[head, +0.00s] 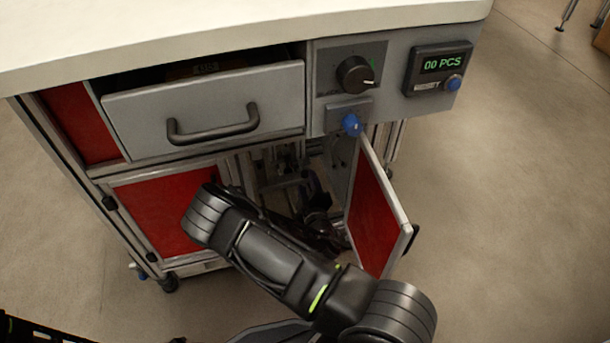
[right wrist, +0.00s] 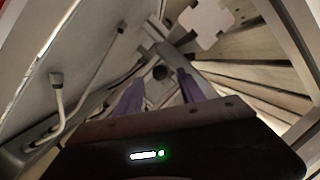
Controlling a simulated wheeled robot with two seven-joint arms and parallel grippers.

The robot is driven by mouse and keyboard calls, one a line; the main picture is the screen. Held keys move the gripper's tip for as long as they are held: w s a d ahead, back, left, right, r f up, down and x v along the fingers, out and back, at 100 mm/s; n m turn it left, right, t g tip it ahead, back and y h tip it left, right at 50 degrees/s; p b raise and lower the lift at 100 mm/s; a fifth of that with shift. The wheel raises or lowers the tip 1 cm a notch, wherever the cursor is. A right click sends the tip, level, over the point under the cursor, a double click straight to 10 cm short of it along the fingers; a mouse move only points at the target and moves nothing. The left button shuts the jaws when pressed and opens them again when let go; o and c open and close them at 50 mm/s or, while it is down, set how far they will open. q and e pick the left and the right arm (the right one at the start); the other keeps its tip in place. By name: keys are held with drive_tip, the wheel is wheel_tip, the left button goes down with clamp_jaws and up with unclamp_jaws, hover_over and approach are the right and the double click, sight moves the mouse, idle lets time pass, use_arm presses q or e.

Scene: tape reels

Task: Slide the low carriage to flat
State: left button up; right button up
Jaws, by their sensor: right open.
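My right arm reaches into the open lower compartment of the cabinet in the head view. My right gripper (head: 301,186) is inside it, partly hidden by dark parts and the arm. In the right wrist view the two purplish fingers (right wrist: 161,92) are open, with a gap between them. A dark round knob (right wrist: 160,72) on a grey metal part shows beyond the fingertips, in line with the gap; no contact is visible. This may belong to the low carriage, but I cannot tell for sure. My left gripper is not in view.
A red door (head: 377,215) stands open right of the compartment, close to my arm. A grey drawer (head: 210,108) above is slightly open. A blue knob (head: 352,125), a black dial (head: 355,75) and a counter display (head: 440,66) are above the door. Metal rails (right wrist: 250,75) line the inside.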

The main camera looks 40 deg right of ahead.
sight(306, 176)
drive_tip(key=b+x, duration=0.1)
drive_tip(key=x, duration=0.3)
drive_tip(key=shift+f, duration=0.1)
drive_tip(key=shift+w+d+b, duration=0.3)
drive_tip(key=shift+w, duration=0.3)
clamp_jaws()
idle(0.8)
